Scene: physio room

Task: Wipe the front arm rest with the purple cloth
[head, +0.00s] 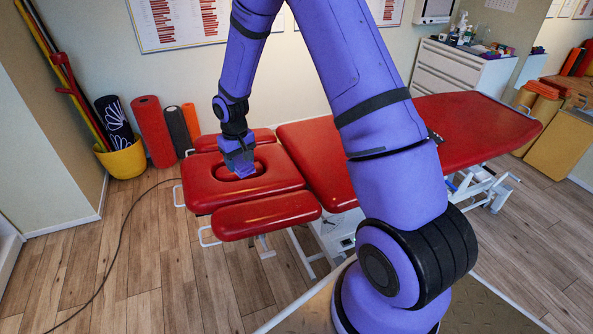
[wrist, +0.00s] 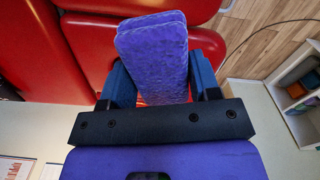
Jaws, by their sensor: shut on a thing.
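The purple cloth (wrist: 153,50) is a folded, speckled pad held between the two blue fingers of my gripper (wrist: 160,82). In the head view my gripper (head: 239,166) points down over the face hole of the red headrest (head: 203,186). The front arm rest (head: 265,215) is a red padded bar along the near side of the headrest. My gripper is behind it and apart from it in the head view. I cannot tell whether the cloth touches the headrest.
A second red arm rest (head: 206,143) lies on the headrest's far side. The long red table (head: 470,120) extends right, partly behind my arm. A red roll (head: 152,132) and a yellow bucket (head: 124,159) stand at left. A dark cable (head: 113,250) crosses the open floor.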

